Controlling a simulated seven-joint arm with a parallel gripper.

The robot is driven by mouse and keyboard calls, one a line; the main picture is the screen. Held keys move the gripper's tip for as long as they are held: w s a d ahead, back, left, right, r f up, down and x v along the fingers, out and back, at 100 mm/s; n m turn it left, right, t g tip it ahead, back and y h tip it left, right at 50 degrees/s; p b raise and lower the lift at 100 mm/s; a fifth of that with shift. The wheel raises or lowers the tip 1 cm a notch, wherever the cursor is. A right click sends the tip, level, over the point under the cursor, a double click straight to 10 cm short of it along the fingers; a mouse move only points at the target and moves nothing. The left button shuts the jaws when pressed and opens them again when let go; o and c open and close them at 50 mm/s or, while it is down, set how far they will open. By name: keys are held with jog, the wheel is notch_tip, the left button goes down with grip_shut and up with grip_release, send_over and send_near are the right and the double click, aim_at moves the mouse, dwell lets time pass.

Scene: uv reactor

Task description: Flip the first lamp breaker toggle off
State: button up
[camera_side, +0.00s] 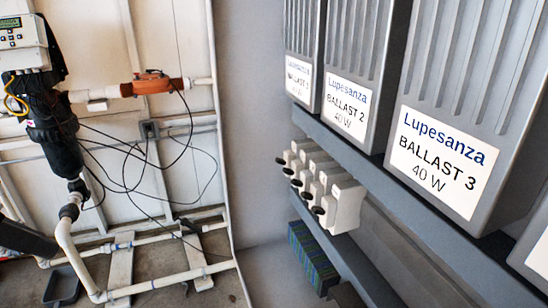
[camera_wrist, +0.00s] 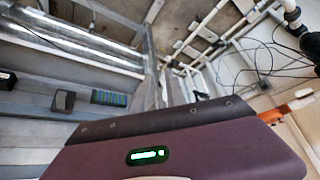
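A row of white breakers (camera_side: 343,207) with black toggles sits on the grey rail below the ballasts in the side view. The nearest toggle (camera_side: 318,210) and the farthest toggle (camera_side: 280,160) both stick out to the left, as do those between. No label tells which one is the first lamp breaker, and on or off cannot be read. I cannot make out the breakers clearly in the wrist view. My gripper's fingers show in neither view, and nothing is seen touching the toggles.
Ballast 3 (camera_side: 440,150) and Ballast 2 (camera_side: 350,105) hang above the breakers. A striped green-blue block (camera_side: 312,258) is below them; a similar one shows in the wrist view (camera_wrist: 109,97). Pipes (camera_side: 75,245) and black cables (camera_side: 130,155) run along the left wall. Space left of the toggles looks clear.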

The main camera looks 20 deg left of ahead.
jog(key=w+a+r+t, duration=0.1)
jog(key=w, duration=0.2)
jog(key=w+a+r+t+y, duration=0.1)
jog(key=w, duration=0.2)
jog(key=w+a+r+t, duration=0.1)
jog(key=w, duration=0.2)
jog(key=shift+w+r+y, duration=0.2)
jog(key=shift+w+y, duration=0.05)
jog(key=shift+y, duration=0.05)
grip_shut()
jog(key=w+d+r+m+t+h, duration=0.2)
jog(key=w+d, duration=0.1)
jog(key=w, duration=0.2)
jog(key=w+d+r+m+t+h, duration=0.1)
jog(key=w+d+r+m+h, duration=0.1)
jog(key=w, duration=0.3)
jog(key=w+d+r+m+t+h, duration=0.2)
jog(key=w+d+h, duration=0.2)
jog(key=w+d, duration=0.1)
jog(key=shift+w+r+t, duration=0.3)
jog(key=shift+w+r, duration=0.05)
jog(key=shift+r, duration=0.05)
jog(key=d+f+m+g+h, duration=0.1)
jog(key=d, duration=0.1)
jog(key=d+f+m+g+h, duration=0.1)
jog(key=d+h, duration=0.1)
jog(key=d+f+m+g+h, duration=0.1)
jog(key=d+h, duration=0.1)
jog(key=shift+s+d, duration=0.15)
jog(key=shift+d, duration=0.1)
